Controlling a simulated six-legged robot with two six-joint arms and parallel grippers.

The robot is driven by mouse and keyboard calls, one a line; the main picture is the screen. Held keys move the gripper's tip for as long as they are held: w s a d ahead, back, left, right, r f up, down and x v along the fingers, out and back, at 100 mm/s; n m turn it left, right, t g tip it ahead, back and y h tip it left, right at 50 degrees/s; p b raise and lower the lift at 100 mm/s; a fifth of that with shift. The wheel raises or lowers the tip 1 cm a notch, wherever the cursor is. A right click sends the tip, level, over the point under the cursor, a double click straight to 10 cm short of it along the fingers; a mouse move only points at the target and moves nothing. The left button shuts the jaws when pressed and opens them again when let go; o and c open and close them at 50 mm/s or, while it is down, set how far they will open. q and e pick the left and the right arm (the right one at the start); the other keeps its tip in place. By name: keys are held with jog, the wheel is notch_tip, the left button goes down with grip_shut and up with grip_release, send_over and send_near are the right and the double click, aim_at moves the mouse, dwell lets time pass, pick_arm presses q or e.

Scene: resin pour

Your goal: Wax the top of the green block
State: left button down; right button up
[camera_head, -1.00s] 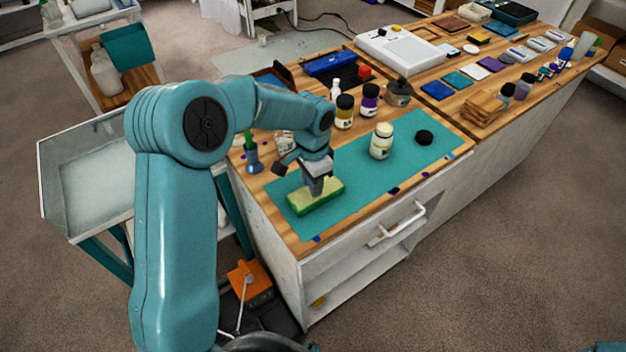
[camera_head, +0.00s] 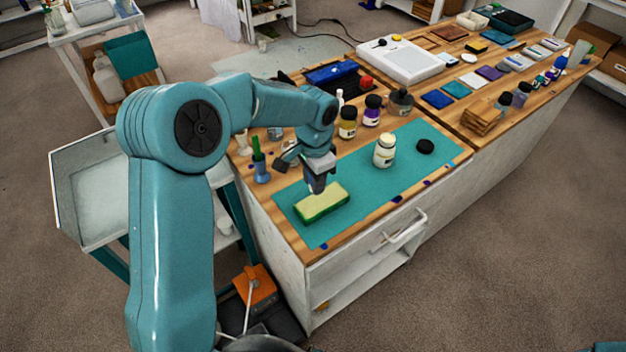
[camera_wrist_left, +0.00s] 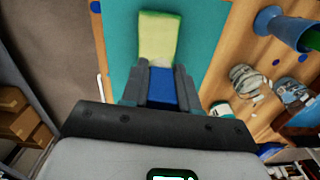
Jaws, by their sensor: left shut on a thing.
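The green block (camera_head: 322,205) lies on the teal mat (camera_head: 290,200); its top looks pale yellow-green. It also shows in the left wrist view (camera_wrist_left: 159,36), ahead of the fingers. My left gripper (camera_head: 318,180) is above the block's far side, pointing down. In the wrist view it is shut on a blue applicator (camera_wrist_left: 162,88) with a whitish end, which overlaps the block's near edge. I cannot tell whether that end touches the block. A cream jar (camera_head: 384,151) stands open on the mat, with a black lid (camera_head: 425,146) beside it. My right gripper is not in view.
A blue cup (camera_head: 261,170) with a green-handled tool stands left of the mat. Dark-capped bottles (camera_head: 348,122) and a grey pot (camera_head: 399,102) line the mat's far side. The mat's front right is clear up to the bench edge.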

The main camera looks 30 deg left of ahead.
pick_arm(q)
jog(key=shift+r+p, duration=0.6)
jog(key=shift+r, duration=0.6)
